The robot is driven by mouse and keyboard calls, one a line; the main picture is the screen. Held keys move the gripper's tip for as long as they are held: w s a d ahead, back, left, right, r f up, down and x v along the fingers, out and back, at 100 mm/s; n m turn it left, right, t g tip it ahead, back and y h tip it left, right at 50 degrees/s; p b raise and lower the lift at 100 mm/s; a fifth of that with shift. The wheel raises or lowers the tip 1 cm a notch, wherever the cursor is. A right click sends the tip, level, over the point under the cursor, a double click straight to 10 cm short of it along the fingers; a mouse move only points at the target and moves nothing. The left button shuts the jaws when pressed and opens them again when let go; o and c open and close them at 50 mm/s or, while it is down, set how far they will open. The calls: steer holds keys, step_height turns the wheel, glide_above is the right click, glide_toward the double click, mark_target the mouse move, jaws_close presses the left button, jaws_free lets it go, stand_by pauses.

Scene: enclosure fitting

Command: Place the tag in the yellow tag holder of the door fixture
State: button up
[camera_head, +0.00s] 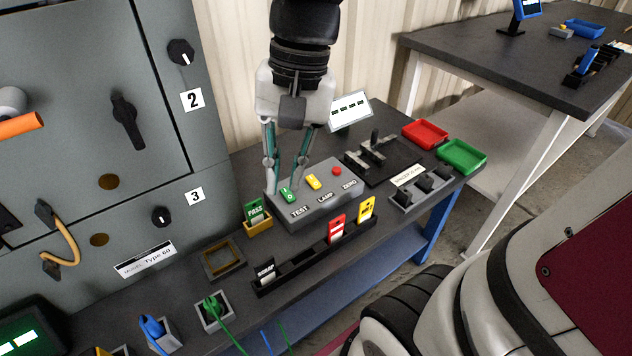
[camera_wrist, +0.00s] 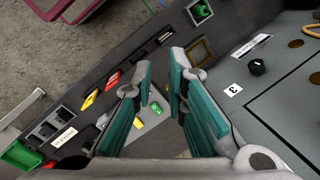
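A green tag marked PASS (camera_head: 254,208) stands upright in a small yellow tag holder (camera_head: 258,224) beside the grey cabinet. A black rack (camera_head: 300,262) in front holds a black SCRAP tag (camera_head: 265,270), a red tag (camera_head: 336,228) and a yellow tag (camera_head: 367,207). The red tag (camera_wrist: 112,80) and yellow tag (camera_wrist: 90,99) also show in the wrist view. My gripper (camera_head: 287,163) points down above the left end of the grey button box (camera_head: 325,205), right of the holder. Its teal fingers (camera_wrist: 165,100) are apart, with nothing held between them. The holder is not clearly visible in the wrist view.
The button box has green, yellow and red buttons, with a tilted display (camera_head: 350,110) behind. The cabinet (camera_head: 160,215) with knobs borders the left. An empty square frame (camera_head: 222,260) and a green-cabled plug (camera_head: 212,308) lie nearer. Red (camera_head: 425,133) and green (camera_head: 462,156) trays sit right.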

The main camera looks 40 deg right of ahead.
steer(key=s+d+n+h, duration=0.1)
steer(key=s+n+h, duration=0.1)
steer(key=s+n, duration=0.5)
steer(key=s, duration=0.6)
steer(key=shift+s+d+t, duration=0.2)
steer(key=shift+s+t, duration=0.2)
step_height(320, 180, up, 20)
steer(key=t+p, duration=0.3)
steer(key=p, duration=1.5)
steer(key=shift+a, duration=0.2)
steer(key=shift+f, duration=0.1)
